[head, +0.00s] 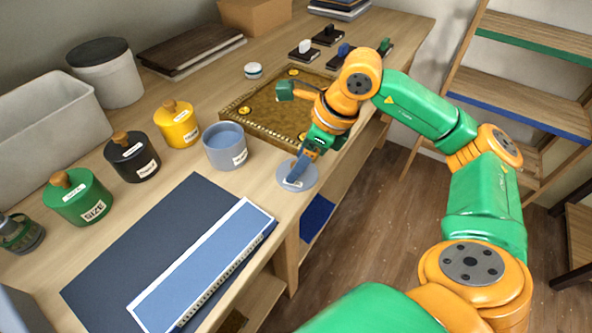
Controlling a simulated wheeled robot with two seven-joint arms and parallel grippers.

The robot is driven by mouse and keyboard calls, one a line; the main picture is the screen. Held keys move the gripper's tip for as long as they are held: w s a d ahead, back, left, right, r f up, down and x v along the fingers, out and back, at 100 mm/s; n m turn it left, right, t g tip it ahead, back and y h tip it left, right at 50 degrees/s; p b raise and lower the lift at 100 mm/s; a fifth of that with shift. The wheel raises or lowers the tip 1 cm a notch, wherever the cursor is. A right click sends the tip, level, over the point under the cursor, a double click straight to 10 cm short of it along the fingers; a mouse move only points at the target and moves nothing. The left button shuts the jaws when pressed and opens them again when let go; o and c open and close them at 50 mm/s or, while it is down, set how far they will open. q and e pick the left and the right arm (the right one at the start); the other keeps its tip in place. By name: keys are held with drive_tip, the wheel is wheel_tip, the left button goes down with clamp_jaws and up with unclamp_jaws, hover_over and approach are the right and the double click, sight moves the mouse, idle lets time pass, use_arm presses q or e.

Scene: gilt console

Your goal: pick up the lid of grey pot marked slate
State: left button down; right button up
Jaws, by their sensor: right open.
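The grey pot (226,150) stands open on the table with no lid on it, a white label on its front. A round grey-blue lid (306,184) with a small white label lies near the table's right edge, to the right of the pot. My right gripper (299,168) is open and comes down over this lid. Its finger hides the lid's middle and any knob. I cannot tell whether the finger touches it.
Yellow (177,130), black (132,162) and green (82,202) lidded pots stand left. A patterned board (262,112) lies behind the lid. A dark mat (130,255) and blue panel (215,262) lie in front. The table's edge is close beside the lid.

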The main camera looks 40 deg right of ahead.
clamp_jaws()
